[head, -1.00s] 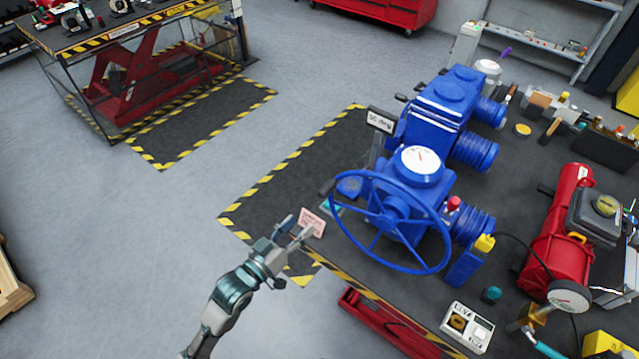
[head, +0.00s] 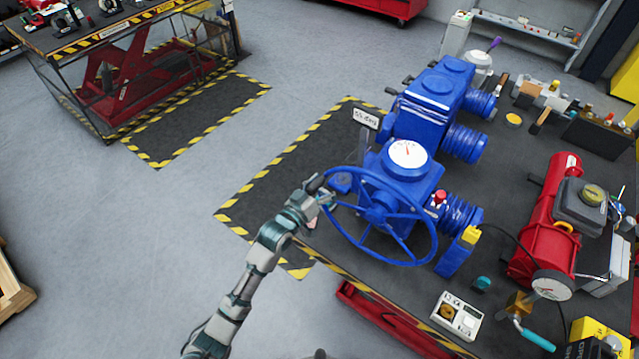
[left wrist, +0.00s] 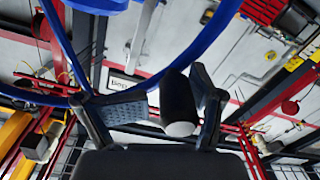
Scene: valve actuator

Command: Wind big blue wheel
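The big blue wheel (head: 376,213) is mounted on the front of a blue valve actuator (head: 398,172) on the right-hand bench. Its dark crank handle (head: 316,184) sits at the left of the rim. My left gripper (head: 318,195) is at this handle and partly covers it. In the left wrist view the black handle (left wrist: 179,105) stands between the two fingers of my left gripper (left wrist: 172,100). The fingers are spread around it, with a small gap showing on the left side. The blue rim (left wrist: 218,25) passes just beyond. My right gripper is out of view.
A white dial (head: 408,153) tops the actuator, and a small sign (head: 366,118) stands behind the wheel. A red machine (head: 545,225) and a control box (head: 457,315) are to the right. Open floor (head: 130,250) lies left of the bench.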

